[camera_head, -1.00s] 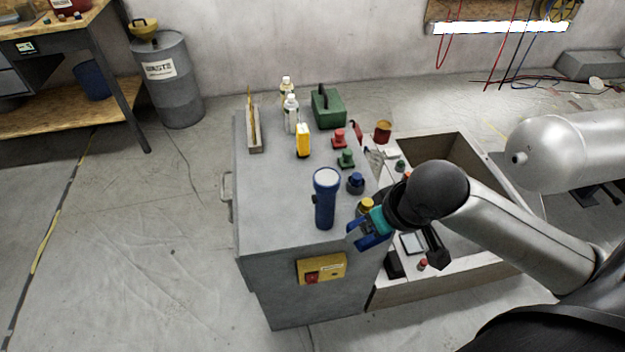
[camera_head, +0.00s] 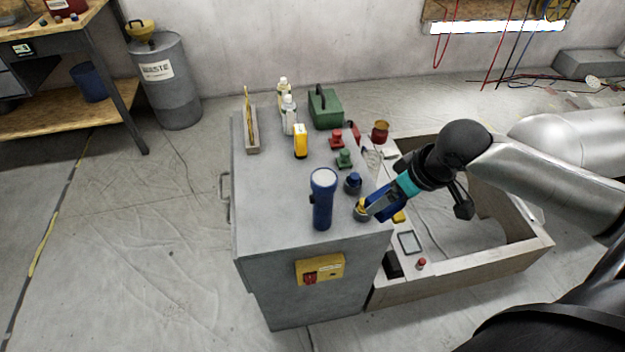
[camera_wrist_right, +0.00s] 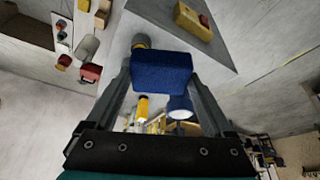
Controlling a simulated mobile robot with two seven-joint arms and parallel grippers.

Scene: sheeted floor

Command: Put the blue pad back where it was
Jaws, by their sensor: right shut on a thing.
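The blue pad (camera_wrist_right: 162,72) is a small fabric-like block between the two fingers of my right gripper (camera_wrist_right: 163,80), which is shut on it. In the head view my right gripper (camera_head: 377,208) is over the right edge of the grey cabinet top (camera_head: 280,205), close beside the yellow knob (camera_head: 361,210). The fingers partly hide that knob. I cannot tell from this view whether the pad touches anything. My left gripper is not in view.
A blue flashlight (camera_head: 322,200) stands upright left of the gripper. Blue (camera_head: 353,183), green (camera_head: 344,159) and red (camera_head: 337,140) knobs line the cabinet's right side. A wooden-walled crate (camera_head: 465,275) stands to the right.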

